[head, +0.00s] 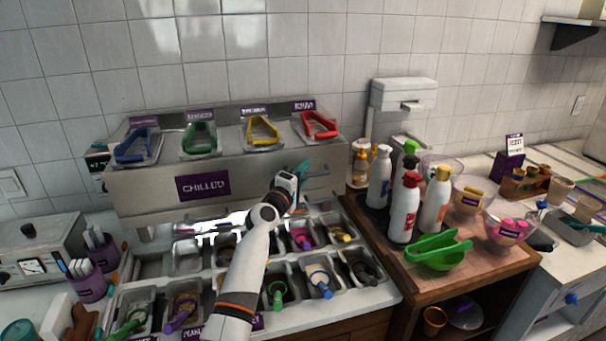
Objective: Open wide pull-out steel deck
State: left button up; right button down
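A wide steel unit with a purple CHILLED label stands at the back against the tiled wall; its front panel (150,192) is a broad steel face. I take it as the steel deck, but cannot tell for certain. Colored tongs in blue, green, yellow and red lie in the steel recesses of its sloped top. My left gripper (303,170) is in front of the panel's right part, its teal tip close to the steel. My own gripper body hides the contact, and I cannot tell whether its fingers are open or shut. My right gripper is not in view.
Below my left arm are steel topping pans (185,258) with several colored scoops. A gauge box (38,262) and purple cups (92,287) stand at the left.

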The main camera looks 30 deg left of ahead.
pick_arm(q)
jog(key=shift+f, duration=0.2)
jog(key=shift+s+f, duration=0.1)
jog(key=shift+s, duration=0.1)
jog(key=s+f+b, duration=0.1)
jog(key=s+b, duration=0.1)
jog(key=s, duration=0.9)
jog(key=shift+s+d, duration=0.3)
jog(key=shift+d, duration=0.1)
jog(key=shift+f, duration=0.15)
